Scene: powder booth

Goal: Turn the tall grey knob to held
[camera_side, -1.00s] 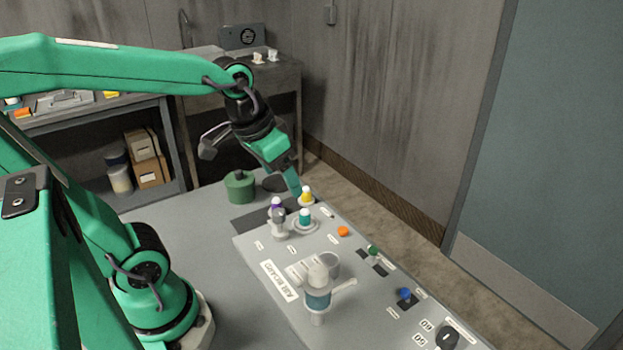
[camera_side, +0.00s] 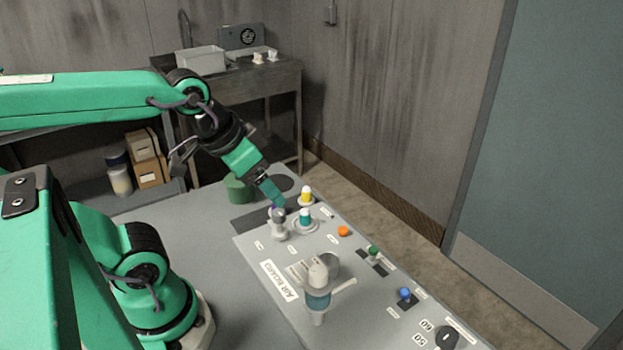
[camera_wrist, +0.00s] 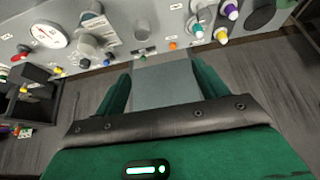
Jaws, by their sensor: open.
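A tall grey cylindrical knob (camera_side: 330,263) stands mid-board in the side view, partly hidden behind a teal-banded fitting (camera_side: 317,299) with a side handle. What looks like the same grey knob (camera_wrist: 142,29) shows at upper middle in the wrist view. Its pointer and setting are too small to read. My gripper (camera_side: 279,203) is open and empty, over the board's far left end by the capped knobs, apart from the grey knob. In the wrist view the two green fingers of my gripper (camera_wrist: 162,78) are spread, with nothing between them.
Teal (camera_side: 305,216) and yellow (camera_side: 306,195) capped knobs stand close to my gripper. Orange (camera_side: 343,231), green (camera_side: 373,250) and blue (camera_side: 404,294) buttons line the board's right side. A green pot (camera_side: 238,188) stands behind. The grey table left of the board is clear.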

